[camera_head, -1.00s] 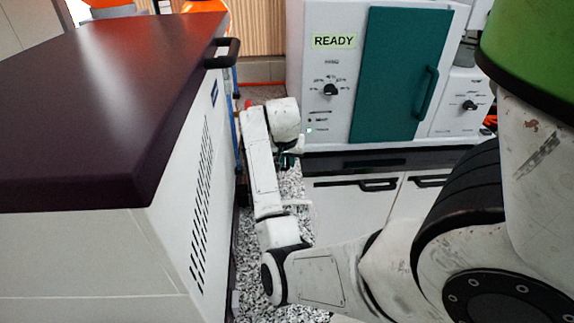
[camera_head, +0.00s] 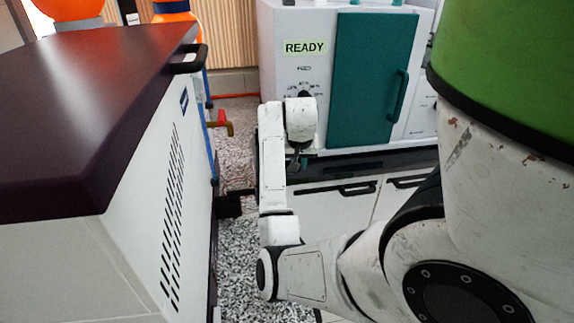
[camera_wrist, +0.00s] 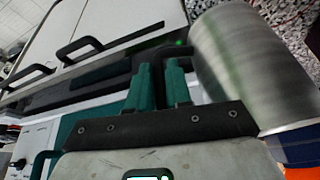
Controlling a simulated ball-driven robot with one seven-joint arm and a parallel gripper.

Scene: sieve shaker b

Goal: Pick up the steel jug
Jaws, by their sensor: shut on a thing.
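The fingertips partly hide that grip. In the head view my gripper (camera_head: 296,163) hangs at the end of the white arm, in front of the cabinet. The jug cannot be made out in the head view.
A white oven-like unit with a teal door (camera_head: 370,80) and a READY label stands behind the arm. Speckled floor (camera_head: 240,260) lies in the narrow gap between. A red-and-yellow tap (camera_head: 222,122) sticks out behind the bench.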

